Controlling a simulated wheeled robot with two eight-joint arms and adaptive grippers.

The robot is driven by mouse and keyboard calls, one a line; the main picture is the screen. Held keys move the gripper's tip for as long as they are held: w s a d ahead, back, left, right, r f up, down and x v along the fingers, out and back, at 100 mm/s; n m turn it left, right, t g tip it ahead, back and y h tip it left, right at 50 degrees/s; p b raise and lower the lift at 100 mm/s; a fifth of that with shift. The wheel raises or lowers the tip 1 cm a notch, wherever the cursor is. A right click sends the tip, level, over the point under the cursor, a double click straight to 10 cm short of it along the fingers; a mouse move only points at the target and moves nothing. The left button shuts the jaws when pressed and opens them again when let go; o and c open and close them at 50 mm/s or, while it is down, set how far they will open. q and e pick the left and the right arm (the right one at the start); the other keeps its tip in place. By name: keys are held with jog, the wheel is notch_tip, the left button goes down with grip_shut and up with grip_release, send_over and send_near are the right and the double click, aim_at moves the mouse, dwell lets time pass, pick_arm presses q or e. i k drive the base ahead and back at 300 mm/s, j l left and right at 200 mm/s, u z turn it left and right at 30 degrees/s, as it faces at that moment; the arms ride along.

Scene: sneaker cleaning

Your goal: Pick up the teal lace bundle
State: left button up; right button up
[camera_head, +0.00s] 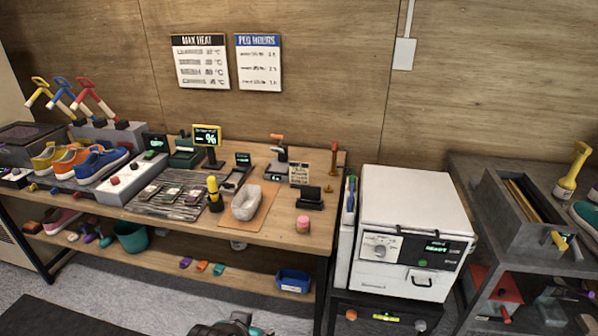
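A small teal bundle (219,269), which looks like the lace bundle, lies on the lower shelf of the wooden bench. It is the rightmost of three similar small pieces in a row. An orange bundle (202,267) lies just left of it, and a purple bundle (185,263) lies further left. They are too small to show lace detail.
A blue bin (292,281) stands right of the bundles on the lower shelf (245,277). A teal bucket (131,236) stands to their left. The bench top (285,232) overhangs above, crowded with shoes and tools. A white oven-like cabinet (412,228) stands at the right.

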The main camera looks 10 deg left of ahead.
aim_at(176, 191)
jog(key=u, duration=1.35)
